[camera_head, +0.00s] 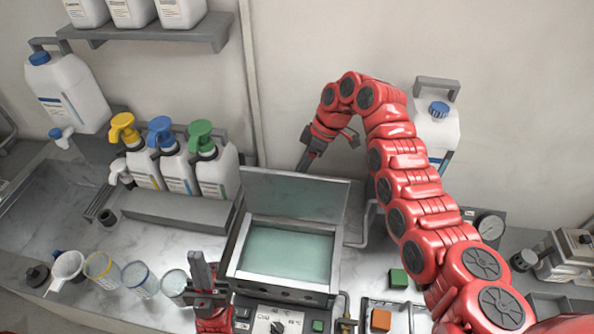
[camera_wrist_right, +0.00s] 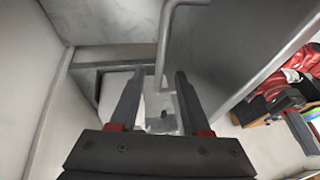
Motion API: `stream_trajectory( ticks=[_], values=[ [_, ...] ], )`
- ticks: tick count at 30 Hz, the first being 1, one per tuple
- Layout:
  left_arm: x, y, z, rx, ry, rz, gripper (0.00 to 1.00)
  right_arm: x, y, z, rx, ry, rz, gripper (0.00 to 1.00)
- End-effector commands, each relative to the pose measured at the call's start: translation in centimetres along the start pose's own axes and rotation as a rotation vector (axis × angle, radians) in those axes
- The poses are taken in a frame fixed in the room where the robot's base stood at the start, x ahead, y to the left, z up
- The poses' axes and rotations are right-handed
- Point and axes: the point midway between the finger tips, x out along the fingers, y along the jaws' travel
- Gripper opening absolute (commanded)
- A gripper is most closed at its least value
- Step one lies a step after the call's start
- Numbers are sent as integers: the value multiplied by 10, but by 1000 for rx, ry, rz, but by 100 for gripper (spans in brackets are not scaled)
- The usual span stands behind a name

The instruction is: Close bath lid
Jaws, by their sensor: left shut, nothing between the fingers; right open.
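The bath (camera_head: 240,275) is a grey metal box holding pale green liquid, in the middle of the head view. Its lid (camera_head: 297,197) stands open, raised at the bath's back edge. My right arm reaches over from the right, and my right gripper (camera_head: 306,162) is open behind the lid, near the wall. In the right wrist view, the open fingers (camera_wrist_right: 157,80) point toward a bent metal rod (camera_wrist_right: 165,45), with a grey panel, seemingly the lid, on the right (camera_wrist_right: 235,50). Whether they touch anything is unclear. My left gripper (camera_head: 201,268) is shut and empty, left of the bath's front.
Pump bottles (camera_head: 215,170) stand on a grey rack left of the lid. Several cups (camera_head: 140,279) stand at front left. A white canister (camera_head: 435,130) is behind my right arm. A green block (camera_head: 398,278) and an orange block (camera_head: 380,319) lie right of the bath.

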Motion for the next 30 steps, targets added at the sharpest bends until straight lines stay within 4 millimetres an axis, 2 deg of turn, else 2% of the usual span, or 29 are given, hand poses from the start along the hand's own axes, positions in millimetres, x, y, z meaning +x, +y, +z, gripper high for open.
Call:
stream_trajectory(
  ticks=[1,6,15,16,21,24,30],
  values=[
    [7,0,-1,0,0,0,0,5,-2,0,3,0,-7,47],
    [11,0,-2,0,0,0,0,22,-1,0,0,-1,-3,47],
    [10,0,-2,0,0,0,0,25,0,1,0,-2,-1,47],
    [10,0,-2,0,0,0,0,25,0,1,0,-2,-1,45],
    [10,0,-2,0,0,0,0,25,0,0,0,-1,-1,15],
    [10,0,-2,0,0,0,0,25,0,0,0,-1,-1,0],
    [10,0,-2,0,0,0,0,25,0,0,0,-1,-1,0]
  ],
)
